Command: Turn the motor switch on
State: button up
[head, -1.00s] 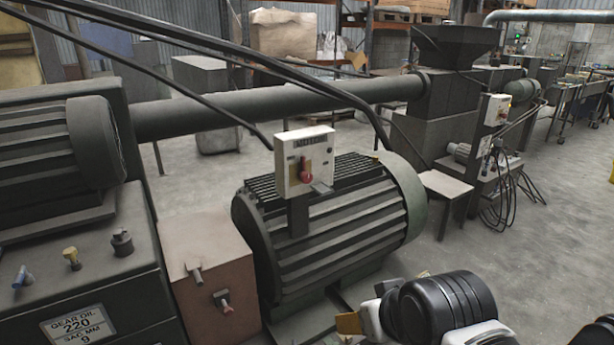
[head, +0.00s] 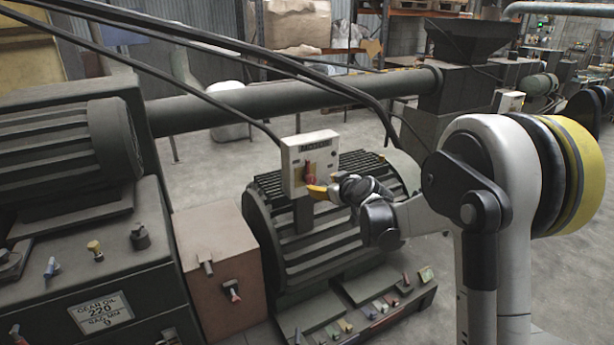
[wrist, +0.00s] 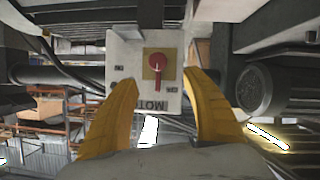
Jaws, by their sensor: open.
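The motor switch box (head: 292,158) is a pale box labelled "MOTOR", mounted in front of a ribbed dark motor (head: 330,245). Its red rotary knob (head: 309,172) sits on a yellow plate. In the wrist view the box (wrist: 123,60) appears upside down, with the red knob (wrist: 157,66) between the yellow fingers. My gripper (head: 318,190) is at the front of the box, its yellow finger close to the knob and partly overlapping it. The wrist view shows my gripper (wrist: 162,76) open, one finger on each side of the knob. I cannot tell whether either finger touches it.
Black cables (head: 235,110) run down behind the switch box. A long dark pipe (head: 290,102) passes behind. A brown box (head: 215,258) and a gear unit with small knobs (head: 95,250) stand left. Small coloured items (head: 378,305) lie on the motor's base. Open floor lies behind.

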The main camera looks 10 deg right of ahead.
aim_at(312, 181)
jog(key=b+x, duration=0.1)
jog(key=x, duration=0.4)
jog(key=b+x, duration=0.1)
jog(key=x, duration=0.5)
jog(key=shift+w+d+f+b, duration=0.15)
jog(key=shift+w+b, duration=0.2)
jog(key=shift+b, duration=0.05)
jog(key=c, duration=1.2)
